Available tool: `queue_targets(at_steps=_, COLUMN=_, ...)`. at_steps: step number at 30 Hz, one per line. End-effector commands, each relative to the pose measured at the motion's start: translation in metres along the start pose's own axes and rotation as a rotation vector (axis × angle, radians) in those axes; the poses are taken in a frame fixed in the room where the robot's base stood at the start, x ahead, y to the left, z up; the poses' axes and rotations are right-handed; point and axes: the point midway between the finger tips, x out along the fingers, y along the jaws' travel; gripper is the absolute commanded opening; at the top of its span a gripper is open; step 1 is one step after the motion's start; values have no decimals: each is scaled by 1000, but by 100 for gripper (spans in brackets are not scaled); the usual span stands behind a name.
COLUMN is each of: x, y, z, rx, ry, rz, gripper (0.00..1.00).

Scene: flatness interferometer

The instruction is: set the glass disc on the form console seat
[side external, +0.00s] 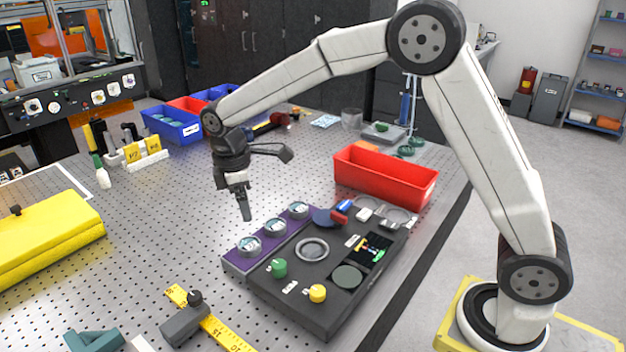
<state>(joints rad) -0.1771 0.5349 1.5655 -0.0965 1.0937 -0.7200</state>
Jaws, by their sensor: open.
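A dark form console (290,295) stands on the perforated table. Its light ring-shaped seat (312,249) is in the upper middle of the top face, with a dark centre; no disc is clearly visible in it. Beside it is a purple rack (237,262) with several round holders. Pale disc-like pieces (274,226) sit in these holders; I cannot tell which is the glass disc. My gripper (244,212) points down above and behind the rack, apart from it. It is open, seen nearly edge-on, with nothing visible between its fingers.
The console also carries a green knob (279,268), a yellow knob (318,293), a flat grey-green round (347,276) and a small display. A red bin (385,178) stands behind it.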

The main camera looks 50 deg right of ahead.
Motion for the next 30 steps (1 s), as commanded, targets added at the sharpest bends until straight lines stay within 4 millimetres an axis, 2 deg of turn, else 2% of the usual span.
queue_targets(at_steps=4, x=-10, y=13, z=-1, rx=102, ry=103, rz=-31, gripper=100)
queue_targets(at_steps=6, x=11, y=10, z=-3, rx=97, ry=95, rz=-37, gripper=100)
queue_targets(at_steps=12, x=39, y=10, z=-6, rx=94, ry=95, rz=-33, gripper=100)
queue_targets(at_steps=20, x=45, y=9, z=-7, rx=93, ry=95, rz=-32, gripper=100)
queue_targets(at_steps=30, x=67, y=9, z=-9, rx=92, ry=94, rz=-31, gripper=100)
